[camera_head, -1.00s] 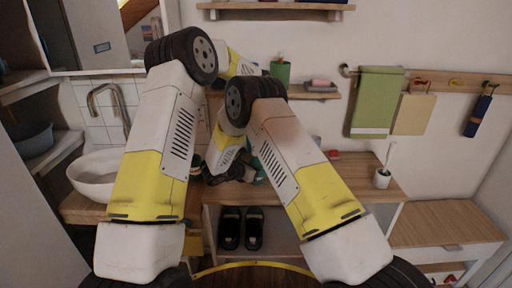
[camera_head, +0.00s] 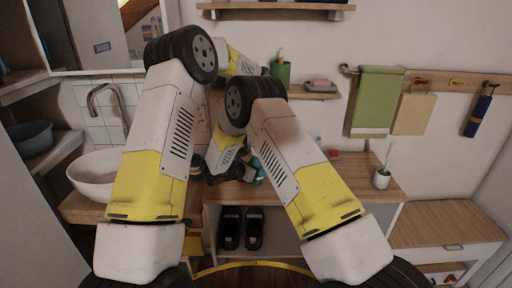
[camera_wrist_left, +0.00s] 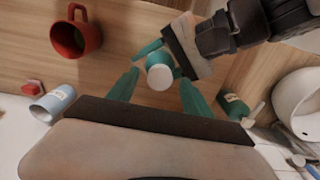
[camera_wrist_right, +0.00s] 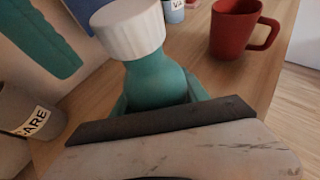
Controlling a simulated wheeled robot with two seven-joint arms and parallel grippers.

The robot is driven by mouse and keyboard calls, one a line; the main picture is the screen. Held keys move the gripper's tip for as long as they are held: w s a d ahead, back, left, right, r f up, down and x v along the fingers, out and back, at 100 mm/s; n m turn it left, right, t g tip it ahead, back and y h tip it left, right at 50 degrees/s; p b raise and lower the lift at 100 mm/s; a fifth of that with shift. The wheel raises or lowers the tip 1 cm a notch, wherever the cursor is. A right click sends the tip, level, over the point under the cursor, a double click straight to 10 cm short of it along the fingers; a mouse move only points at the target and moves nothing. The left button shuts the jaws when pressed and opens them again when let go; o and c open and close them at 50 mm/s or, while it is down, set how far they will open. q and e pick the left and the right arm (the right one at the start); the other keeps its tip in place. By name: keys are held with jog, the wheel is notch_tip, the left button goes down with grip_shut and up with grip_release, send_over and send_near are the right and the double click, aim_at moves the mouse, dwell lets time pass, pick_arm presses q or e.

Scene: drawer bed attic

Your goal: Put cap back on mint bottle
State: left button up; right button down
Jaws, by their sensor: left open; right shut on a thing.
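The mint bottle (camera_wrist_right: 155,82) is teal, and the white ribbed cap (camera_wrist_right: 130,28) sits over its top in the right wrist view. I cannot tell how firmly the cap is seated. My right gripper (camera_wrist_right: 158,95) is shut on the bottle's body and holds it in front of its palm. In the left wrist view the white cap top (camera_wrist_left: 160,77) faces the camera, with the teal bottle (camera_wrist_left: 156,57) behind it. My left gripper (camera_wrist_left: 159,78) is open, its teal fingers on either side of the cap with gaps showing. In the head view my arms hide most of this.
A red mug (camera_wrist_left: 75,36), a pale labelled cup (camera_wrist_left: 54,102) and a small red object (camera_wrist_left: 32,87) stand on the wooden counter. A dark green bottle (camera_wrist_left: 233,104) is near the white basin (camera_wrist_left: 300,103). A grey cup (camera_wrist_right: 28,120) stands at the left in the right wrist view.

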pick_arm(q)
notch_tip(320, 180, up, 11)
dwell(0.3)
jog(key=shift+r, duration=0.1)
pick_arm(e)
jog(key=shift+c, duration=2.4)
grip_release()
